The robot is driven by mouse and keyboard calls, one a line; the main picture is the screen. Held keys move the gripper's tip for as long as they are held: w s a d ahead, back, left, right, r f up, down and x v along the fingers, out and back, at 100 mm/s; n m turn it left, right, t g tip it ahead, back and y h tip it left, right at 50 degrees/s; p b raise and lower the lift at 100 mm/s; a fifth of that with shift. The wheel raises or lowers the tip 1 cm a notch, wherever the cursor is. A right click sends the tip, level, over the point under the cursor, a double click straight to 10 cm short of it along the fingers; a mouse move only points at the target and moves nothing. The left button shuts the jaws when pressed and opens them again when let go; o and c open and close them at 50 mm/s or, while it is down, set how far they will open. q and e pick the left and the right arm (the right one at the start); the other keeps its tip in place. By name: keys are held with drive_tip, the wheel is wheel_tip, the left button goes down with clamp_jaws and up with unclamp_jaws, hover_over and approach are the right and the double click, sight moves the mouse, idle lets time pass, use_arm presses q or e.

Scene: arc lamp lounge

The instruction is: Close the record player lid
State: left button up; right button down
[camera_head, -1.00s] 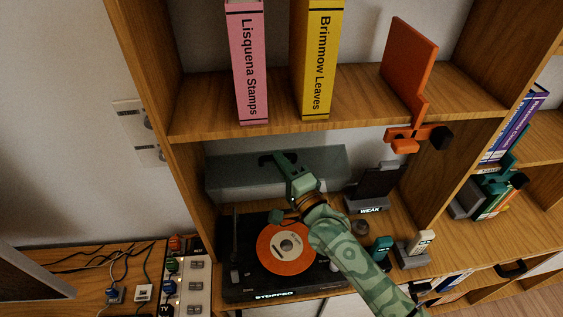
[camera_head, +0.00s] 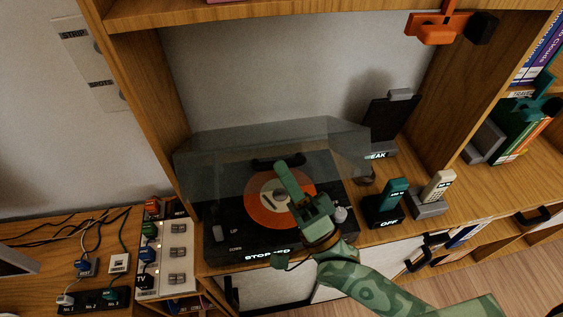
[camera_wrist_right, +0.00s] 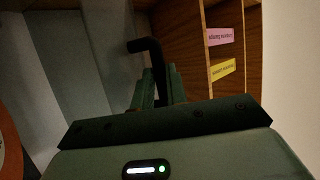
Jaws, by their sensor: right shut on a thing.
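The record player (camera_head: 225,245) stands on the lower shelf with an orange-labelled record (camera_head: 262,212) on its platter; its front display reads "STOPPED". Its tinted see-through lid (camera_head: 215,160) is partly lowered and tilted over the deck, its front edge still above it. A black handle (camera_head: 262,162) sits on the lid. My right gripper (camera_head: 283,170) is at the handle; in the right wrist view, its fingers (camera_wrist_right: 158,88) are shut on the black handle (camera_wrist_right: 150,50). My left gripper is not in view.
To the right stand a black stand with a dark panel (camera_head: 388,125), a dark green handset on a base marked "OFF" (camera_head: 388,200) and a cream handset (camera_head: 437,187). A switch panel (camera_head: 165,255) and cables lie at left. A shelf board (camera_head: 250,10) is above.

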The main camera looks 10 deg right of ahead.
drive_tip(key=shift+s+f, duration=0.3)
drive_tip(key=shift+f, duration=0.05)
drive_tip(key=c, duration=1.7)
unclamp_jaws()
drive_tip(key=b+v, duration=0.3)
drive_tip(key=v, duration=1.3)
drive_tip(key=shift+f, duration=0.15)
